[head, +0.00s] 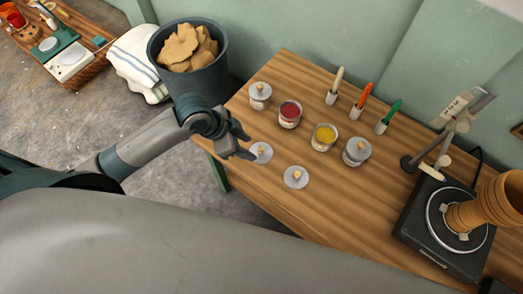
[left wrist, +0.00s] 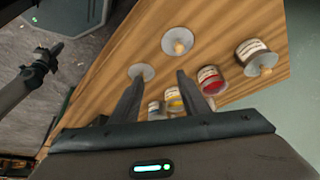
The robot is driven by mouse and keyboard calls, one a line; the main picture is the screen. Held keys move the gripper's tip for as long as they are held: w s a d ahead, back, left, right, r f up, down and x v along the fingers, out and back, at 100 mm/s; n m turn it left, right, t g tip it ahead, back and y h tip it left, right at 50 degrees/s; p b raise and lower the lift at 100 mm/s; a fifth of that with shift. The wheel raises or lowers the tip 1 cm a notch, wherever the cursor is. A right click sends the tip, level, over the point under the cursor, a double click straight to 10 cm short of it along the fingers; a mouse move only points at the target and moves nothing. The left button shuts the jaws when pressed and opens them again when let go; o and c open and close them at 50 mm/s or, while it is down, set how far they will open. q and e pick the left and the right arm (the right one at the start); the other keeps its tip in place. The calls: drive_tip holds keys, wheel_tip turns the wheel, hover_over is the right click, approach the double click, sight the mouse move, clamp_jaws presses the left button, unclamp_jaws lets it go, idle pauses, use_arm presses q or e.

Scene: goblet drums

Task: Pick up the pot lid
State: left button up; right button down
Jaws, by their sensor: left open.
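Two loose grey pot lids with small wooden knobs lie flat on the wooden table. One lid (head: 261,153) is beside my left gripper (head: 240,145), and the other lid (head: 296,178) lies nearer the table's front. My left gripper is open and empty, its fingertips close to the first lid. Contact cannot be told. In the left wrist view both lids, one (left wrist: 141,71) and another (left wrist: 178,41), show near and beyond the open fingers (left wrist: 156,88). Two pots wear lids: one (head: 260,97) at the back left, one (head: 356,152) at the right.
An open red pot (head: 289,115) and an open yellow pot (head: 323,137) stand between the lidded pots. Three brushes (head: 363,98) stand behind. A black wheel device (head: 435,225) holding a brown goblet drum body (head: 487,212) is at the right. The front middle table is clear.

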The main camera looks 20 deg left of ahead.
use_arm(q)
drive_tip(key=w+a+r+m+g, duration=0.1)
drive_tip(key=w+a+r, duration=0.1)
drive_tip(key=w+a, duration=0.2)
drive_tip(key=shift+w+a+m, duration=0.2)
drive_tip(key=shift+a+m, duration=0.1)
drive_tip(key=shift+a, duration=0.4)
drive_tip(key=p, duration=0.3)
approach(261, 151)
drive_tip(key=f, duration=0.1)
drive_tip(key=shift+w+d+f, duration=0.15)
drive_tip(key=shift+w+f, duration=0.5)
drive_tip(key=shift+f, duration=0.3)
